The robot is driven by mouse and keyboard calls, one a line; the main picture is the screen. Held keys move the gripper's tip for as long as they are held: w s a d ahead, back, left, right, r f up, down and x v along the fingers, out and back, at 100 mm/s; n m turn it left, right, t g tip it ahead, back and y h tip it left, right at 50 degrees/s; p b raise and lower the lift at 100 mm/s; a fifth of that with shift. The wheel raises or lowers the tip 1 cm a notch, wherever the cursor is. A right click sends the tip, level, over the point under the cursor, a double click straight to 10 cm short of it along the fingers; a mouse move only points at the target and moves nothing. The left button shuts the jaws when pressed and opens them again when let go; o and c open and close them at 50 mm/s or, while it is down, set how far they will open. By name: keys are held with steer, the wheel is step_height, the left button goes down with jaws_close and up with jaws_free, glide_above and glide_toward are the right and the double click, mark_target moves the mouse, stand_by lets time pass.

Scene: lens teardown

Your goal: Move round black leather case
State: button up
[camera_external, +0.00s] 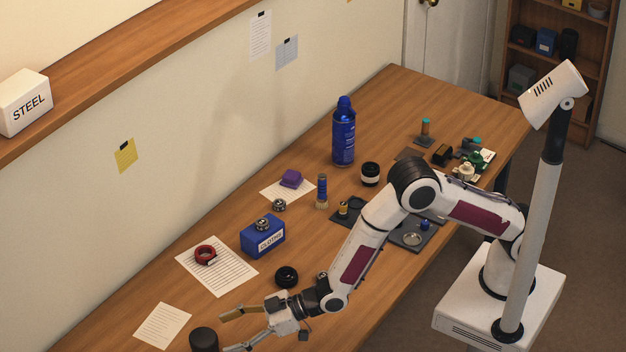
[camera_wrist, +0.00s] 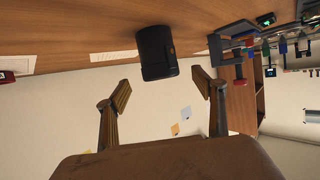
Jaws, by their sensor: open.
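The round black leather case (camera_external: 203,340) is a dark upright cylinder at the bottom of the external view, near the table's near end, partly cut off by the frame edge. In the wrist view the case (camera_wrist: 157,52) shows large, above and between my fingertips, with a gap to both. My gripper (camera_external: 230,330) is open and empty, held low with its fingers pointing left toward the case. Its two brown fingers are spread wide in the wrist view (camera_wrist: 163,88). I cannot tell the exact distance from fingers to case.
A lined sheet (camera_external: 222,268) bears a red ring (camera_external: 205,255). A blue box (camera_external: 263,238) and a black ring-shaped part (camera_external: 287,277) stand near my wrist. A blue spray can (camera_external: 344,135) and several small parts are farther back.

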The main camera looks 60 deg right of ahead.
mark_target(204, 342)
steer(key=shift+w+a, duration=0.1)
steer(key=shift+x, duration=3.75)
steer(key=c, duration=1.3)
